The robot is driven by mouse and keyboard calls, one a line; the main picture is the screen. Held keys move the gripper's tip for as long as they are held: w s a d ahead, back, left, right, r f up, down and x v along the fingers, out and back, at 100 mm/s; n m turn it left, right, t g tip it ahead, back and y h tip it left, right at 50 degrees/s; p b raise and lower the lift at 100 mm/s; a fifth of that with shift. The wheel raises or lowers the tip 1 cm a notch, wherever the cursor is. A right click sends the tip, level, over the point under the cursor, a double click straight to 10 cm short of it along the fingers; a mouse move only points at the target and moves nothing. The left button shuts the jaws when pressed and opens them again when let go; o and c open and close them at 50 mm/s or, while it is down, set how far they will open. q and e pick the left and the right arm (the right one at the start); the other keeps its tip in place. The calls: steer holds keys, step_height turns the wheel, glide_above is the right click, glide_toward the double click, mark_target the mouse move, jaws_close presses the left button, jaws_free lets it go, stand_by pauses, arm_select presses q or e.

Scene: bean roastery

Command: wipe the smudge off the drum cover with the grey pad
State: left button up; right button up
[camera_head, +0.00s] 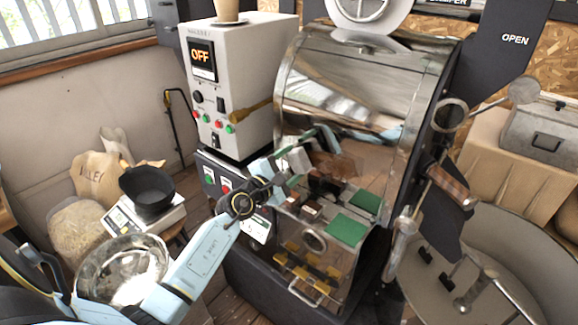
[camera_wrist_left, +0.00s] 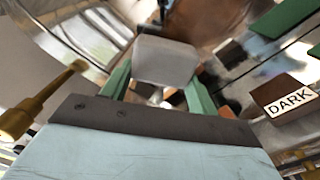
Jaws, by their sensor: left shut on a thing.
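The drum cover (camera_head: 350,85) is a curved, mirror-like steel shell on the roaster in the middle of the head view. My left gripper (camera_head: 289,163) is in front of its lower left part, shut on the grey pad (camera_head: 300,159). In the left wrist view the pad (camera_wrist_left: 165,60) sits between the two green fingers, its pale broad face showing, with shiny metal behind it. I cannot tell whether the pad touches the cover. I cannot make out the smudge among the reflections; the pad and arm hide part of the surface. My right gripper is not in view.
A white control box (camera_head: 232,95) stands left of the drum, with a brass handle (camera_head: 250,116) between. Below the cover are green mats (camera_head: 346,230) and small blocks; one block (camera_wrist_left: 288,95) reads DARK. A round cooling tray (camera_head: 430,285) is at lower right, a steel bowl (camera_head: 125,272) at lower left.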

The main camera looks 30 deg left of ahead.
mark_target(303, 171)
arm_select(q)
steer(key=shift+w, duration=0.65)
steer(key=shift+s+d+r+p, duration=0.1)
steer(key=shift+s+d+p, duration=0.1)
steer(key=shift+d+p, duration=0.85)
steer(key=shift+s+d, duration=0.1)
steer(key=shift+d, duration=0.9)
steer(key=shift+d+p, duration=0.85)
steer(key=shift+d, duration=0.15)
steer(key=shift+s+d+p, duration=0.1)
steer(key=shift+d+p, duration=1)
steer(key=shift+d, duration=1.1)
steer(key=shift+s+d+p, duration=0.15)
steer(key=shift+d+p, duration=0.4)
steer(key=shift+d, duration=0.65)
steer(key=shift+s+d+p, duration=0.1)
steer(key=shift+d+p, duration=0.4)
steer(key=shift+d, duration=0.7)
steer(key=shift+w, duration=0.1)
steer(key=shift+a, duration=0.1)
